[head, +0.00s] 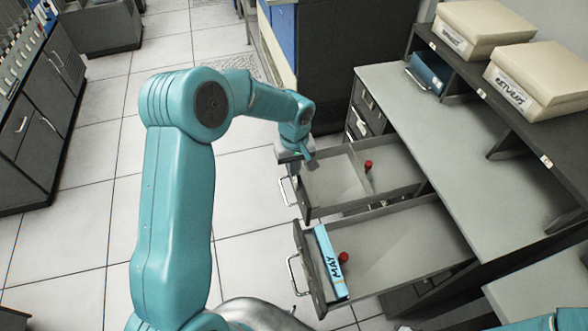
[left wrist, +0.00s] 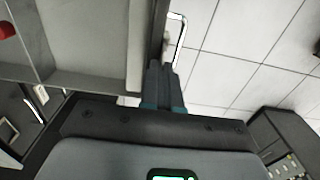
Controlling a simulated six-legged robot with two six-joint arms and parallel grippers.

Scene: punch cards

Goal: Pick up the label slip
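I cannot make out a loose label slip for certain in either view. My left gripper (head: 308,163) is at the front left corner of the far open drawer (head: 398,180) in the head view. In the left wrist view its two fingers (left wrist: 163,78) lie side by side, shut, beside the drawer's front wall and its handle (left wrist: 181,42). I see nothing clearly held between them. The fingertips partly cover a small pale patch by the handle, which I cannot identify. My right gripper is out of view.
The near open drawer (head: 410,243) holds a blue card block marked MAY (head: 330,264) and a red knob (head: 343,257). Another red knob (head: 368,166) is in the far drawer. Beige boxes (head: 537,85) and a blue box (head: 428,72) stand right. Tiled floor (head: 245,190) is clear.

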